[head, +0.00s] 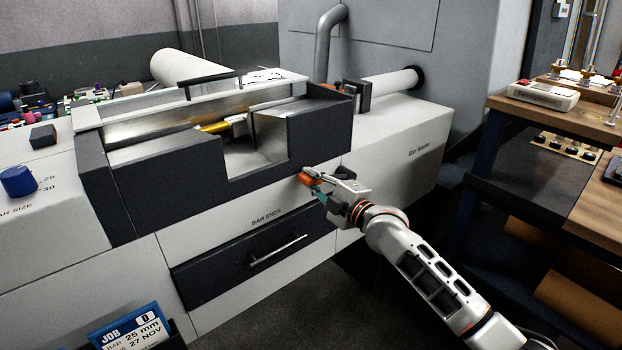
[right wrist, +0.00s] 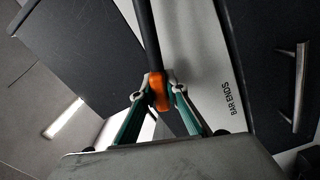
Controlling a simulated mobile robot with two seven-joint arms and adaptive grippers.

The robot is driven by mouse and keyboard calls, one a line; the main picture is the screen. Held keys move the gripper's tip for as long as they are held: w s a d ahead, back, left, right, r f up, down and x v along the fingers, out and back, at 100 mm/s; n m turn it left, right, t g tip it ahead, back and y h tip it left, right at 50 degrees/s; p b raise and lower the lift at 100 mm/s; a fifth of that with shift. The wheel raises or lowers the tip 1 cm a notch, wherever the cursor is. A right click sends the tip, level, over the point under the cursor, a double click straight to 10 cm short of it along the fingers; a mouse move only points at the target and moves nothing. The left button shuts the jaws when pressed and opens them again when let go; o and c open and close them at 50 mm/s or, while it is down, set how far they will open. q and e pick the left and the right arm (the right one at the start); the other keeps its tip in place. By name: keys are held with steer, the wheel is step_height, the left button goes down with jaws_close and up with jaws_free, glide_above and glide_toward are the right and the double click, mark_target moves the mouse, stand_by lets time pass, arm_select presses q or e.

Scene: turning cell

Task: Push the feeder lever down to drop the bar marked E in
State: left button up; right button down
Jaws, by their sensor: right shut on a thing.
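The feeder lever shows as a black rod (right wrist: 148,40) with an orange grip (right wrist: 158,92) in the right wrist view. My right gripper (head: 312,183) is shut on the orange grip, at the front face of the bar feeder (head: 320,135) just right of its open notch. The green fingers close on both sides of the grip in the right wrist view. In the head view my fingers partly hide the grip, and the rod cannot be made out. A yellow piece (head: 214,127) lies inside the feeder's trough; no letter E is readable. My left gripper is out of view.
A black drawer labelled BAR ENDS (head: 240,262) with a metal handle (head: 278,251) sits below the feeder. A blue knob (head: 18,181) is at the left. A blue job card (head: 130,328) stands at the lower left. A wooden bench (head: 575,125) stands at the right, with dark open floor in front.

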steer(key=f+n+b, duration=0.1)
steer(key=f, duration=0.1)
steer(key=f+n+b, duration=0.2)
steer(key=f, duration=0.1)
steer(key=shift+s+a+f+n, duration=0.25)
steer(key=shift+a+f+n, duration=0.05)
steer(key=shift+f+n, duration=0.1)
steer(key=shift+d+f+n+b, duration=0.1)
steer(key=shift+f+n+b, duration=0.65)
steer(key=shift+f+n, duration=0.45)
steer(key=shift+w+f, duration=0.1)
steer(key=shift+f, duration=0.2)
steer(key=shift+f+n, duration=0.15)
steer(key=shift+n, duration=0.15)
steer(key=c, duration=2)
jaws_free()
steer(key=shift+d, duration=0.1)
